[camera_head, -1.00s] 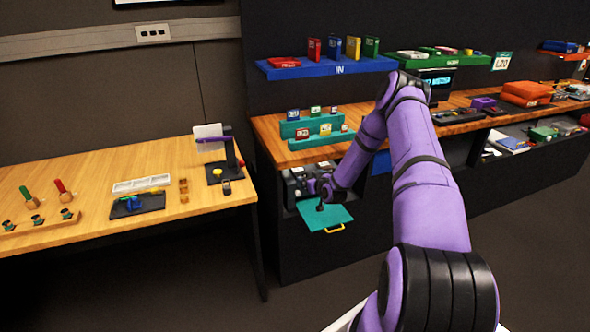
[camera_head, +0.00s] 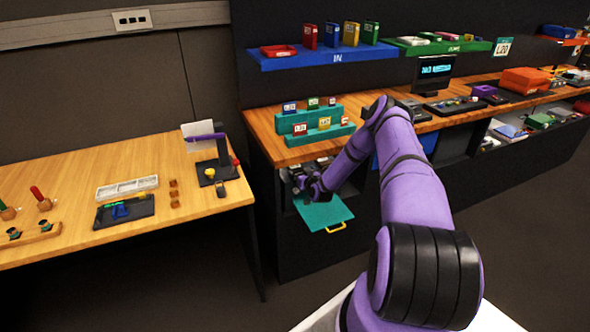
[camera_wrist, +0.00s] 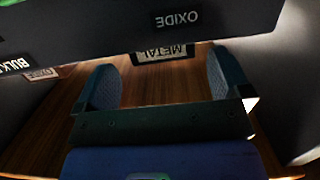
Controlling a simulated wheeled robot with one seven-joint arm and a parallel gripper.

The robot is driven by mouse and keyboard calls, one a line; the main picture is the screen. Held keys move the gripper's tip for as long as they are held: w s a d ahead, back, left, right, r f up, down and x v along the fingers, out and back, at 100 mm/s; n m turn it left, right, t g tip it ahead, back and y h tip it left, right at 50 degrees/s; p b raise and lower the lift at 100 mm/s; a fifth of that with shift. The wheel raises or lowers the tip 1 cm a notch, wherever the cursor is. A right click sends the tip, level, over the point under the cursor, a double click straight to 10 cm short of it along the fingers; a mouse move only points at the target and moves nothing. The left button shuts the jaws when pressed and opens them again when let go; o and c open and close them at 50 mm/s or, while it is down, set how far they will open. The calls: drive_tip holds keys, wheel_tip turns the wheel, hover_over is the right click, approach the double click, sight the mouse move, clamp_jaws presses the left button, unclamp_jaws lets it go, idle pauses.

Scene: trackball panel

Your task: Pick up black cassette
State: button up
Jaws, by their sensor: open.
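My gripper (camera_head: 310,186) is at the mouth of a low compartment under the wooden counter, above its lowered teal flap (camera_head: 325,211). In the wrist view, my gripper (camera_wrist: 162,68) is open, with nothing between its two dark blue fingers. Beyond and between the fingertips is a dark-framed label (camera_wrist: 163,53) reading METAL upside down. A wide black surface (camera_wrist: 120,30) crosses the top of the wrist view, with an OXIDE label. I cannot tell which dark shape, if any, is the black cassette; my arm hides part of the compartment in the head view.
The compartment has a wooden floor (camera_wrist: 150,85) and a grey side wall (camera_wrist: 285,85) close at right. A yellow handle (camera_head: 335,228) is on the flap. A wooden table (camera_head: 120,170) stands left. The counter above holds teal stepped stands (camera_head: 310,135).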

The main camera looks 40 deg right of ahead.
sight(297, 168)
drive_tip(key=shift+x, duration=2.55)
drive_tip(key=shift+a+r, duration=0.1)
drive_tip(key=c, duration=1)
drive_tip(key=shift+c, duration=0.2)
